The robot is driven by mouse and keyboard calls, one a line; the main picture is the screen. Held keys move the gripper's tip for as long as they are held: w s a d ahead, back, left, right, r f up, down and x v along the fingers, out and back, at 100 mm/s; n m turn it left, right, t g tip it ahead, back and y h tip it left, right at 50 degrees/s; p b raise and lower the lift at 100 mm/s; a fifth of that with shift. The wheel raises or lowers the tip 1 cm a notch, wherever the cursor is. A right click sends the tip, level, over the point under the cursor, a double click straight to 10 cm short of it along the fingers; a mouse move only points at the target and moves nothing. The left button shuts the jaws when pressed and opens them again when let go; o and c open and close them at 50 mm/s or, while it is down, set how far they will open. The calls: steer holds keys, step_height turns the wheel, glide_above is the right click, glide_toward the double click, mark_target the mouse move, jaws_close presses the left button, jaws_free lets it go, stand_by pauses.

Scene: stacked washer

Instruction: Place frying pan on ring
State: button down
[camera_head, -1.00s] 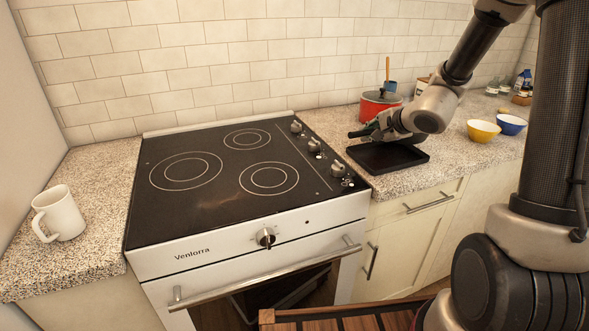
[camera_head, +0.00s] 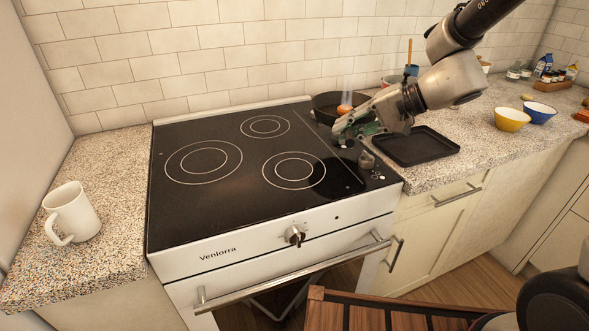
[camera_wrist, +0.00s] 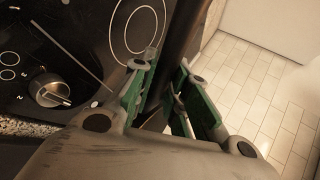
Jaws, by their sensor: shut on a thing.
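The dark frying pan (camera_head: 327,101) is off the counter, over the back right part of the black cooktop (camera_head: 225,205). My gripper (camera_head: 350,128) is in front of it and hides part of it. In the wrist view, my gripper (camera_wrist: 160,98) is shut around a dark bar (camera_wrist: 186,35), which looks like the pan's handle. The cooktop has three marked rings: a left one (camera_head: 204,162), a back one (camera_head: 265,126) and a front right one (camera_head: 294,170). A dark shadow lies beside the front right ring. An orange piece shows at the pan; I cannot tell what it is.
Control knobs (camera_head: 366,160) line the cooktop's right edge. A black tray (camera_head: 415,147) lies on the right counter. Yellow (camera_head: 511,119) and blue (camera_head: 538,112) bowls stand farther right. A white mug (camera_head: 72,211) stands on the left counter. The cooktop's left side is clear.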

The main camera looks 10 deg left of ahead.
steer(key=s+a+n+g, duration=0.5)
steer(key=s, duration=0.6)
steer(key=shift+n+g+h, duration=0.3)
steer(key=shift+n, duration=0.1)
steer(key=f, duration=0.4)
steer(key=shift+s+d, duration=0.1)
steer(key=shift+s, duration=0.3)
steer(key=shift+f, duration=2.6)
steer(key=c, duration=1.4)
jaws_free()
